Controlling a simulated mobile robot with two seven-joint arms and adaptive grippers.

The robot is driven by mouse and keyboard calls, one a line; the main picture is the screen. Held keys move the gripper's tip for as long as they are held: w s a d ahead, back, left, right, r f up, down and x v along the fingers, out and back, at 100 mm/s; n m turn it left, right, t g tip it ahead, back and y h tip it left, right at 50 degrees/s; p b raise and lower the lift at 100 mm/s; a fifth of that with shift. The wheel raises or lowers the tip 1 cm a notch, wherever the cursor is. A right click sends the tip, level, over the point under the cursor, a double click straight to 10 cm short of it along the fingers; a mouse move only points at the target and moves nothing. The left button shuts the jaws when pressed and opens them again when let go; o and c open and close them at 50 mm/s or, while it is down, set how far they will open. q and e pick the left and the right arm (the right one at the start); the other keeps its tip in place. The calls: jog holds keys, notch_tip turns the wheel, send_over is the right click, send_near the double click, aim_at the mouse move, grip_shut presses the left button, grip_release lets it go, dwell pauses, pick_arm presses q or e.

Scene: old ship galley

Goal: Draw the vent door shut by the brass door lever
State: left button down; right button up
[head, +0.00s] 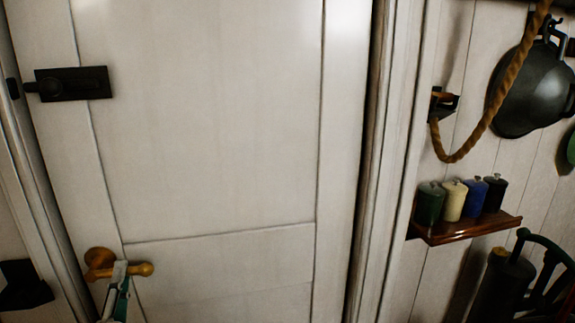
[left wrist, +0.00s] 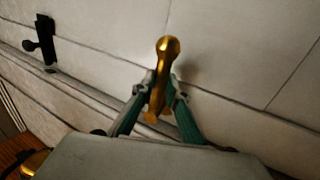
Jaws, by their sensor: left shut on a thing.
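The vent door (head: 220,120) is a pale panelled door that fills most of the head view. Its brass door lever (head: 142,269) sticks out to the right from a round brass rose at the door's lower left edge. My left gripper (head: 119,268) is shut on the lever, coming from below. In the left wrist view the lever (left wrist: 165,65) stands between the two green fingers, its rounded end showing beyond them. A narrow dark line runs along the door's left edge; I cannot tell whether the door is fully shut. My right gripper is not in view.
A black bolt (head: 74,83) sits on the door's upper left. Right of the door frame, a wooden shelf (head: 468,230) holds several coloured canisters. A rope (head: 508,80) and a dark pan (head: 520,90) hang above. A dark cylinder (head: 503,285) stands at lower right.

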pick_arm(q)
jog(key=c, duration=1.7)
grip_release()
jog(key=shift+s, duration=0.1)
jog(key=b+v, duration=0.3)
jog(key=v, duration=0.7)
jog(key=shift+s+f, duration=0.15)
jog(key=shift+s, duration=0.25)
